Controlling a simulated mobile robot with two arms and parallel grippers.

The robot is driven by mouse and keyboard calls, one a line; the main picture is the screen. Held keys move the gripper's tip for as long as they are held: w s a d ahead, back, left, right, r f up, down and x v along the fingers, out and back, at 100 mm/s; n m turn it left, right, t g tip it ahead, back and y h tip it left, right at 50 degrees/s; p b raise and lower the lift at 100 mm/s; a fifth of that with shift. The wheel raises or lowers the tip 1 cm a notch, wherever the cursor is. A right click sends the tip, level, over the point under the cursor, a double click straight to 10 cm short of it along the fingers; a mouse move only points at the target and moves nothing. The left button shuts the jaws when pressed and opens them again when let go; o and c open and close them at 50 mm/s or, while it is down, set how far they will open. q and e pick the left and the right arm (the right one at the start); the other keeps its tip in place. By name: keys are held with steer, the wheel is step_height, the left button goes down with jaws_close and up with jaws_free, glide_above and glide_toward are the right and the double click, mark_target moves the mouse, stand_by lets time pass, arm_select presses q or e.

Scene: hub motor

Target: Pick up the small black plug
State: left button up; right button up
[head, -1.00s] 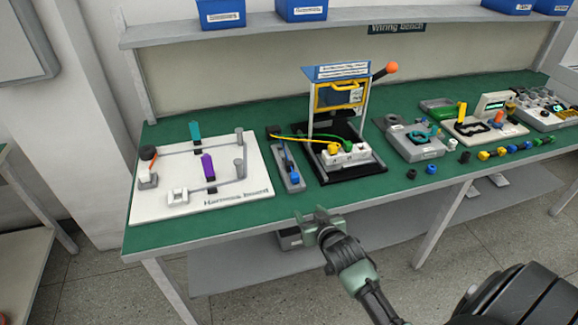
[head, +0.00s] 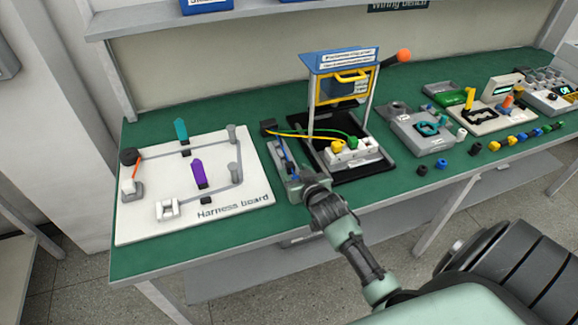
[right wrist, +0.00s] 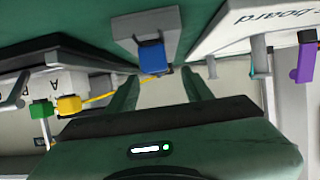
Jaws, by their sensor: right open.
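A small black plug (head: 422,170) stands on the green bench top near its front edge, right of the centre, beside a blue plug (head: 441,164). Another small dark plug (head: 477,149) stands further right. My right gripper (head: 305,184) is over the front of the bench, at the near end of a narrow grey fixture, well left of the black plug. In the right wrist view its fingers (right wrist: 160,90) are apart and empty, with a blue connector (right wrist: 152,57) on the fixture beyond them. I cannot make out the black plug there. My left gripper is not in view.
The white harness board (head: 140,224) lies to the left. A black stand with a white terminal block (head: 352,157) is just right of my gripper. A grey device (head: 420,138) is behind the black plug. Several coloured plugs line the front edge to the right.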

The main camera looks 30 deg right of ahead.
mark_target(291, 166)
steer(key=shift+w+d, duration=0.15)
steer(key=shift+w, duration=0.35)
steer(key=x, duration=0.3)
steer(key=shift+w+d+f+p, duration=0.15)
steer(key=shift+w+f+p, duration=0.05)
steer(key=shift+p, duration=0.15)
steer(key=shift+w+f, duration=0.1)
steer(key=shift+w, duration=0.15)
steer(key=c, duration=1)
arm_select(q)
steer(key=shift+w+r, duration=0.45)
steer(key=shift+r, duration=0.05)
arm_select(e)
jaws_close()
